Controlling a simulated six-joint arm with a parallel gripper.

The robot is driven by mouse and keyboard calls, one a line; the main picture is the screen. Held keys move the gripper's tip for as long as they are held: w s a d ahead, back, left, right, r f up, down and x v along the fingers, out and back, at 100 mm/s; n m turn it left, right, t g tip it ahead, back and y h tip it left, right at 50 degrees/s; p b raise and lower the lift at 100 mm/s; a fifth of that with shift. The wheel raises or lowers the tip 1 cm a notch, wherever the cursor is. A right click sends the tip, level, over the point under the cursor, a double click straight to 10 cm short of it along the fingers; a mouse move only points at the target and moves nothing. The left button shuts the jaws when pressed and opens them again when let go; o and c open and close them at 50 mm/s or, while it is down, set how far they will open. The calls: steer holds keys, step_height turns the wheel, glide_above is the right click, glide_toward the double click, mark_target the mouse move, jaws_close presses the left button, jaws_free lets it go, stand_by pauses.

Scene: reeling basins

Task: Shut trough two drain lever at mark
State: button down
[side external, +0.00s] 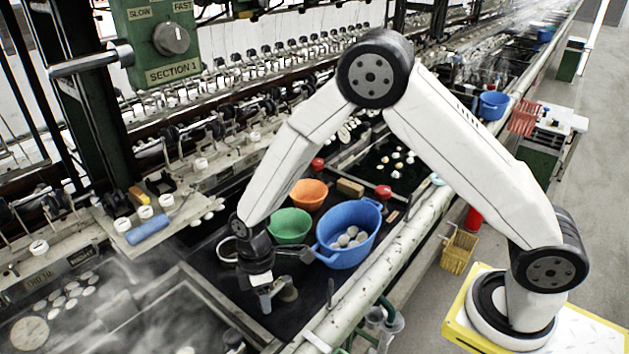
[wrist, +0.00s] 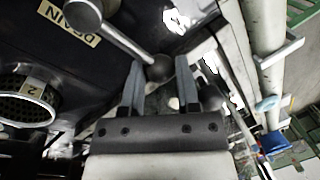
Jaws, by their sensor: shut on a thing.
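The drain lever (wrist: 125,41) is a grey metal rod in the wrist view. It runs from a round pivot at the top left, beside a "DRAIN" label (wrist: 77,22), to a dark ball knob at its end. My gripper (wrist: 160,72) has its two fingers on either side of this knob and is shut on it. A round perforated drain (wrist: 22,108) with a "2" tag is at the left. In the side external view my gripper (side external: 265,296) is low over the dark trough deck, and it hides most of the lever. I cannot make out a lever mark clearly.
Close to my gripper stand a blue tub (side external: 347,258) holding pale cocoons, a green bowl (side external: 289,227) and an orange bowl (side external: 308,193). A pale pipe (side external: 385,270) runs along the front edge. Steam drifts over the basin at the lower left.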

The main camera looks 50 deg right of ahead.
steer(key=shift+s, duration=0.1)
stand_by(0.6)
steer(key=s+n, duration=0.1)
steer(key=n, duration=0.2)
steer(key=s+n, duration=0.1)
steer(key=shift+s+d+n+h, duration=0.3)
steer(key=shift+n+h, duration=0.1)
steer(key=shift+s+d+n+h, duration=0.15)
steer(key=shift+s+d+n, duration=0.15)
steer(key=shift+n, duration=0.45)
steer(key=shift+s+d+n+h, duration=0.2)
steer(key=shift+s+n, duration=0.2)
steer(key=shift+n, duration=0.3)
steer(key=shift+s+d+n+h, duration=0.15)
steer(key=shift+s+d+n, duration=0.15)
steer(key=shift+n, duration=0.45)
steer(key=shift+c, duration=1.7)
jaws_free()
step_height(320, 180, up, 8)
steer(key=w, duration=0.1)
steer(key=shift+w+a+f, duration=0.15)
steer(key=shift+w+a, duration=0.05)
